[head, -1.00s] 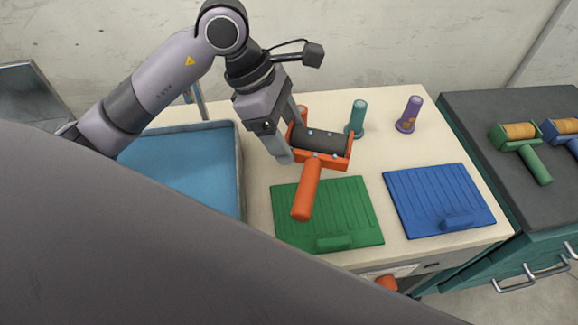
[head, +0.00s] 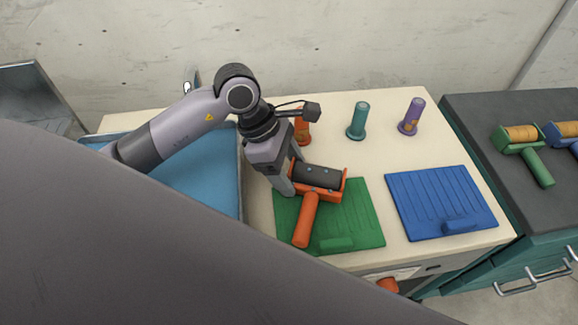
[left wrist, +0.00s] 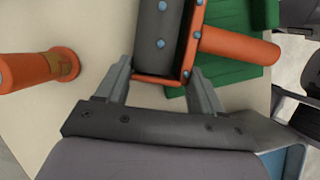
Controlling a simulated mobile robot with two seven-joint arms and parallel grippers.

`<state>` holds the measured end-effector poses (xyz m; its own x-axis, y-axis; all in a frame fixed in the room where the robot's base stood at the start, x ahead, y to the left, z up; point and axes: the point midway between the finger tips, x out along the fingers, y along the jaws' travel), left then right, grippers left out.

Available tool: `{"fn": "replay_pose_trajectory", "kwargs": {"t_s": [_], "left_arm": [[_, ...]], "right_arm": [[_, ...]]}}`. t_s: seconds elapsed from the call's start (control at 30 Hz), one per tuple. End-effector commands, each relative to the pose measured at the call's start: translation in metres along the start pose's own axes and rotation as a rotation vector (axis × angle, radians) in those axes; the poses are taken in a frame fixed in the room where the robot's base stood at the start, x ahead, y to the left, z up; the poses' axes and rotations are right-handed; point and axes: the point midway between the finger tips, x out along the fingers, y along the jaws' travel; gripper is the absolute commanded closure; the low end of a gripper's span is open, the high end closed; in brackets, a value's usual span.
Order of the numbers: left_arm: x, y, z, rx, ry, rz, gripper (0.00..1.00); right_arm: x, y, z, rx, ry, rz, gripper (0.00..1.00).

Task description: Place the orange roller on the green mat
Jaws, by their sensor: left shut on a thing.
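The orange roller (head: 306,222) has an orange frame and handle around a dark cylinder with light blue dots. My left gripper (head: 291,178) is shut on the frame's left end. In the head view the roller is over the upper left part of the green mat (head: 355,222), its handle toward the mat's near left. I cannot tell whether it touches the mat. In the left wrist view the roller (left wrist: 158,32) is at the fingertips of the gripper (left wrist: 160,78), with the green mat (left wrist: 238,72) behind it. My right gripper is not in view.
An orange post (head: 303,133), a teal post (head: 358,121) and a purple post (head: 411,117) stand behind the mats. A blue mat (head: 430,195) lies to the right. A blue-lined tray (head: 205,175) is at left. A green roller (head: 535,160) rests on the dark bench.

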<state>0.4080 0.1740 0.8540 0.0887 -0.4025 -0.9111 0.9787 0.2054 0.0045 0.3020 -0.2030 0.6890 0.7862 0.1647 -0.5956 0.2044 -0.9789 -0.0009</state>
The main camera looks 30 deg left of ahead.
Motion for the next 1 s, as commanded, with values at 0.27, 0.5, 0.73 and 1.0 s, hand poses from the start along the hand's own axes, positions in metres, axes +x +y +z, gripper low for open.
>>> {"fn": "replay_pose_trajectory", "kwargs": {"t_s": [0.27,0.5,0.73,1.0], "left_arm": [[0.003,0.0,-0.001,0.0,0.001,0.0,0.07],[0.002,0.0,-0.001,0.0,0.0,0.0,0.07],[-0.024,0.002,0.0,0.001,0.002,0.006,0.07],[-0.084,0.001,0.0,0.0,0.002,0.006,0.07]], "right_arm": [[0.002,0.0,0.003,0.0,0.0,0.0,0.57],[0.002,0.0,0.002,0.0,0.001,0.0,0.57],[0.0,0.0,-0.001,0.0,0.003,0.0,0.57],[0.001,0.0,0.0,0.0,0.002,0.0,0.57]]}}
